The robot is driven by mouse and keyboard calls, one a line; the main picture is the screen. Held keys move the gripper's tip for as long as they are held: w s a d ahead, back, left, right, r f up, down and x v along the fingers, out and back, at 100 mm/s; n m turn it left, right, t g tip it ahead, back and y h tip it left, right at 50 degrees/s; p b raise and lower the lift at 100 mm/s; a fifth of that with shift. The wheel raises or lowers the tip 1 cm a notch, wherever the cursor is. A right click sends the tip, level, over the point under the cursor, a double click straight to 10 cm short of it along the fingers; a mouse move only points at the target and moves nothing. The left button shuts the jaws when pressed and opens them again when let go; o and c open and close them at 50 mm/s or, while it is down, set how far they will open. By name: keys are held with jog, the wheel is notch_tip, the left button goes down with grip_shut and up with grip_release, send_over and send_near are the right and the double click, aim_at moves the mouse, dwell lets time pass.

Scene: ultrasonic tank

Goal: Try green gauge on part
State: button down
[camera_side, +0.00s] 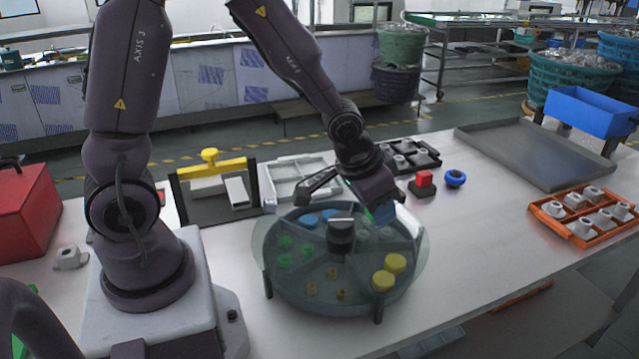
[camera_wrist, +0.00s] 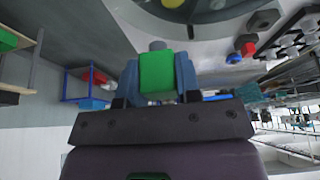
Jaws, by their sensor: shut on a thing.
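My gripper (camera_side: 383,212) hangs over the right back side of the round divided tank (camera_side: 272,285), its blue fingers pointing down. In the wrist view my gripper (camera_wrist: 157,82) is shut on a green block (camera_wrist: 157,72), the green gauge, with a grey round tip showing beyond it. In the side view the gauge is mostly hidden by my gripper. Pale grey parts with raised tops (camera_side: 592,193) sit in an orange tray (camera_side: 552,235) at the right. A single similar part (camera_side: 70,257) lies at the far left. I cannot tell which part is meant.
The tank's compartments hold blue, green and yellow pieces (camera_side: 395,263) around a dark central hub (camera_side: 341,238). A yellow-topped frame (camera_side: 210,165), white tray (camera_side: 300,175), dark tray (camera_side: 425,160), red button (camera_side: 424,178) and blue ring (camera_side: 455,178) stand behind. The table's right middle is clear.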

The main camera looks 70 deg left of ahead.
aim_at(374, 263)
jog(key=shift+f, duration=4.9)
jog(key=shift+s+f, duration=0.2)
jog(key=shift+f, duration=0.25)
jog(key=shift+w+r, duration=0.15)
jog(key=shift+r, duration=1.95)
